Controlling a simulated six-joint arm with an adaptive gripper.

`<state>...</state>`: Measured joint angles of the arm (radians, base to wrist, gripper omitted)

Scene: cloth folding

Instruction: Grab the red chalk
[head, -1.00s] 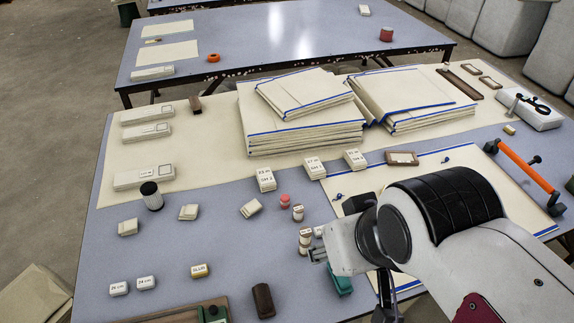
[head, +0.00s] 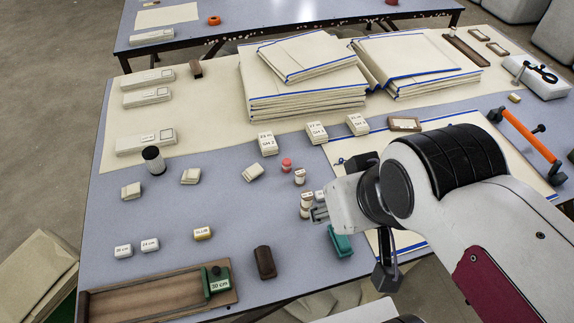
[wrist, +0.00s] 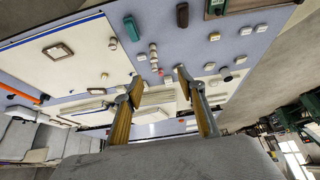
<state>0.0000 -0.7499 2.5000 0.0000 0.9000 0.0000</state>
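My gripper (head: 320,214) is at the right, close to small labelled cylinders and nearer the camera than the red piece. In the wrist view my two fingers (wrist: 158,84) are spread apart with nothing held. The head view shows the fingers only partly.
Small labelled cylinders (head: 306,205) stand between the red piece and my gripper. A teal block (head: 340,241) and a dark brown block (head: 265,262) lie nearer the front edge. Labelled beige packs (head: 268,143) stand behind. The table left of the red piece has free room.

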